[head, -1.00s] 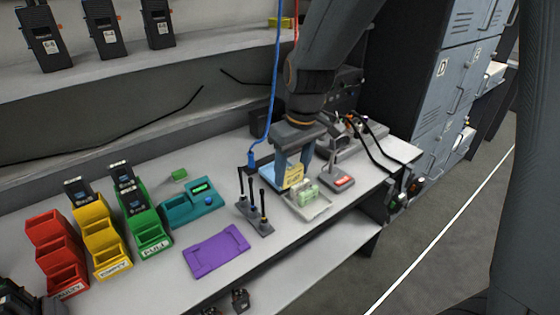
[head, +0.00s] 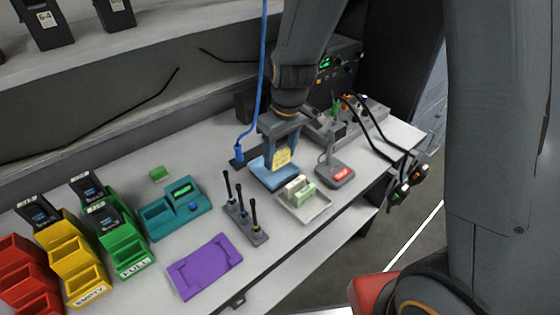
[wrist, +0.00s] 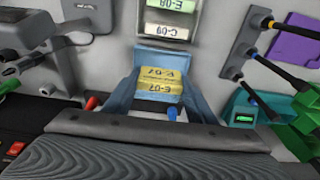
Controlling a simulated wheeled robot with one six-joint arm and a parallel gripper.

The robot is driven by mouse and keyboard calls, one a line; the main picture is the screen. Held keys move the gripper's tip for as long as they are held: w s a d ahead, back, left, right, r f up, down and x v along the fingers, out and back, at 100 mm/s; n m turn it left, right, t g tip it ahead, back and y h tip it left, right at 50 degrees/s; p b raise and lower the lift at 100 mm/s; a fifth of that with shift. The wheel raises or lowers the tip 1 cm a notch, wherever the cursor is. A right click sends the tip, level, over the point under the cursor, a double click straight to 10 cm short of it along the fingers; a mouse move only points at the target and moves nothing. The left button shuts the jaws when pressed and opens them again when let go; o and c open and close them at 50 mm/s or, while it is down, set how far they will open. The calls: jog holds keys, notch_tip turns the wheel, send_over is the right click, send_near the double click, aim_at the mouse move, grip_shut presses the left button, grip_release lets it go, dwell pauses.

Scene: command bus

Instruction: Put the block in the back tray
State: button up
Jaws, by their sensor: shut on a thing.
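The yellow block labelled E-07 (head: 281,158) is held between the blue-grey fingers of my gripper (head: 281,153), which is shut on it. In the wrist view the block (wrist: 158,80) shows two labelled faces between the fingers. The back tray is blue (head: 270,174); the block and fingers overlap it in the head view. I cannot tell whether the block touches the tray. The pale front tray (head: 316,212) holds a white block (head: 295,184) and a green block (head: 304,193), seen in the wrist view as C-09 (wrist: 167,32) and E-08 (wrist: 170,6).
A blue cable (head: 262,90) hangs close to my arm. A purple plate (head: 205,266) and teal device (head: 175,210) lie farther left.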

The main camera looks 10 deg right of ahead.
aim_at(280, 166)
jog(key=shift+f, duration=1.75)
jog(key=shift+f, duration=0.15)
jog(key=o, duration=1.1)
jog(key=shift+c, duration=0.2)
jog(key=shift+r, duration=0.4)
notch_tip(280, 166, up, 11)
jog(key=s+d+b, duration=0.1)
jog(key=s+b, duration=0.1)
jog(key=s+d+f+m+h, duration=0.1)
jog(key=s+d+f+m, duration=0.2)
jog(key=s+d+m, duration=0.3)
jog(key=s+d, duration=0.4)
jog(key=d, duration=0.2)
jog(key=shift+s+d+f+m, duration=0.2)
jog(key=shift+s+f+m, duration=0.15)
jog(key=shift+f+m, duration=0.05)
